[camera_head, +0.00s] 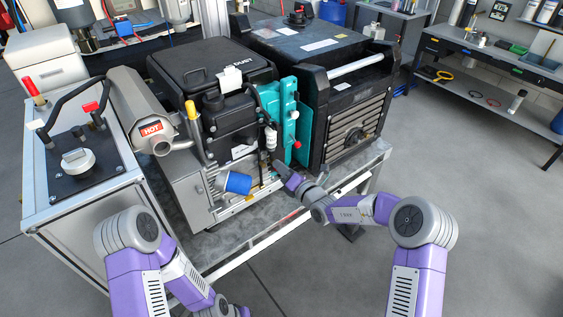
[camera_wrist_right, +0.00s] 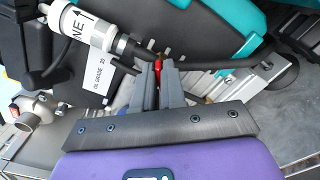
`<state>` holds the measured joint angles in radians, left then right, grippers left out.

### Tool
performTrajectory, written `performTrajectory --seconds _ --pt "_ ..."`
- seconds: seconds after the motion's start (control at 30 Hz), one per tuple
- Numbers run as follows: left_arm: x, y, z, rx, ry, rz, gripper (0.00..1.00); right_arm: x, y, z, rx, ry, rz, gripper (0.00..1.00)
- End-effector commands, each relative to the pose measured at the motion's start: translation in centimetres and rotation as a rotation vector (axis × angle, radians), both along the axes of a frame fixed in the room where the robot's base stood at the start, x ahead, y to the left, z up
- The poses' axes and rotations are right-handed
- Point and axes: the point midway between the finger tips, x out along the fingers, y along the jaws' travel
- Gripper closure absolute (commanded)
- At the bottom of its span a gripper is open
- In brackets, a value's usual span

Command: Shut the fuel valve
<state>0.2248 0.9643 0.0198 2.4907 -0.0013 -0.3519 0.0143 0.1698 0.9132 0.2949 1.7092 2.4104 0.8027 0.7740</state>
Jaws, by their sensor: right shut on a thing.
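The fuel valve's small red lever (camera_wrist_right: 158,66) shows between my right gripper's fingertips (camera_wrist_right: 160,70) in the wrist view. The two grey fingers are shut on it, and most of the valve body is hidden. A white fuel filter (camera_wrist_right: 88,28) with an arrow lies just up and left of the fingers, joined to a black hose. In the head view my right gripper (camera_head: 280,171) reaches the engine's front, right of the blue oil filter (camera_head: 234,183); the lever is hidden there. My left arm enters at lower left, and its gripper does not show.
The teal panel (camera_head: 290,110) stands close above my right gripper. A muffler (camera_head: 143,110) marked HOT is at the engine's left. A grey cabinet (camera_head: 60,215) with a black handle stands farther left. The floor at right is clear.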

Motion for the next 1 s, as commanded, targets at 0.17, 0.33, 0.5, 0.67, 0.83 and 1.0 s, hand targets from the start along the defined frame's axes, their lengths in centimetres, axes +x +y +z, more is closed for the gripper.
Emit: performTrajectory --seconds 0.17,0.33,0.5,0.67,0.83,1.0 --pt "0.0 0.0 2.4 0.000 0.000 0.000 0.67 0.0 -0.1 0.2 0.137 0.103 -0.001 1.00" --pt "0.0 0.0 4.1 0.000 0.000 0.000 0.67 0.0 -0.1 0.2 0.264 0.195 -0.001 1.00" --pt "0.0 0.0 5.4 0.000 0.000 0.000 0.67 0.0 -0.1 0.0 0.374 0.274 0.000 1.00" --pt "0.0 0.0 6.4 0.000 0.000 0.000 0.67 0.0 -0.1 -0.1 0.455 0.334 -0.001 1.00" --pt "0.0 0.0 7.0 0.000 0.000 0.000 0.67 0.0 0.0 -0.1 0.516 0.377 0.000 1.00" --pt "0.0 0.0 7.3 0.000 0.000 0.000 0.67 0.0 -0.1 -0.2 0.549 0.400 0.000 1.00"
